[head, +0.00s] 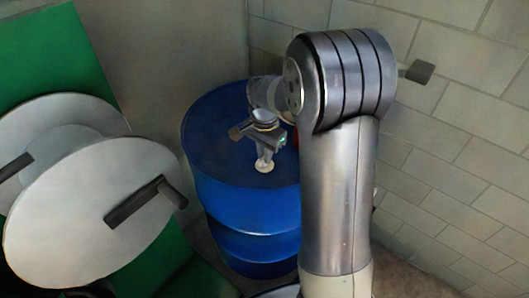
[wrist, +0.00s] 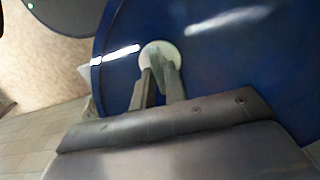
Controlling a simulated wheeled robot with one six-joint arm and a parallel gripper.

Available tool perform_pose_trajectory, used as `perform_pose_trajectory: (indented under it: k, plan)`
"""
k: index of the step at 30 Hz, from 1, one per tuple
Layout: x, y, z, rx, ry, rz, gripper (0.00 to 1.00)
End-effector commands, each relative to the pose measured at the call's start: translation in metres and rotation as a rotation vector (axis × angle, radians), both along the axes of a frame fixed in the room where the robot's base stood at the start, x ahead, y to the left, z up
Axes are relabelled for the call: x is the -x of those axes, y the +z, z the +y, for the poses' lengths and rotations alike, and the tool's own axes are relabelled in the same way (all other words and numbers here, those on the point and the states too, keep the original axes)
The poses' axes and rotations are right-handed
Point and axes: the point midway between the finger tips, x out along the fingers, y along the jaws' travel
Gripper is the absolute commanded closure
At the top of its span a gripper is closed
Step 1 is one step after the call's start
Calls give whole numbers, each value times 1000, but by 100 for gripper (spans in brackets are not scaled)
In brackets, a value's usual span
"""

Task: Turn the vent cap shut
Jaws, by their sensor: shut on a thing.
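The vent cap (head: 264,166) is a small pale round cap on the top of a blue drum (head: 213,139), towards the drum's near side. In the wrist view the cap (wrist: 158,49) is a whitish disc on the blue drum top (wrist: 225,60). My gripper (head: 264,154) comes down onto the cap from above. In the wrist view my gripper's two grey fingers (wrist: 158,75) reach the cap and are shut on it. The fingers hide part of the cap, so its turn angle cannot be told.
A green machine with large pale discs (head: 85,215) and a dark handle (head: 146,202) stands at the left. A block wall (head: 450,150) is close on the right. Something red, mostly hidden by my arm, shows beside the drum top.

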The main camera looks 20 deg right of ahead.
Motion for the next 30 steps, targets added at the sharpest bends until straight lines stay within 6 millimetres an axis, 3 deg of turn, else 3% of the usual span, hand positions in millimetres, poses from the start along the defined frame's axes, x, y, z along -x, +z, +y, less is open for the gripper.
perform_pose_trajectory:
  k: [8, 9, 17, 25, 30]
  plan:
    - [0, 0, 0, 0, -3, -2, 100]
    - [0, 0, 0, 0, -3, -2, 86]
    - [0, 0, 0, -1, -1, -1, 65]
    - [0, 3, 0, 0, -1, -1, 65]
    - [-1, 25, 0, 0, -1, -7, 65]
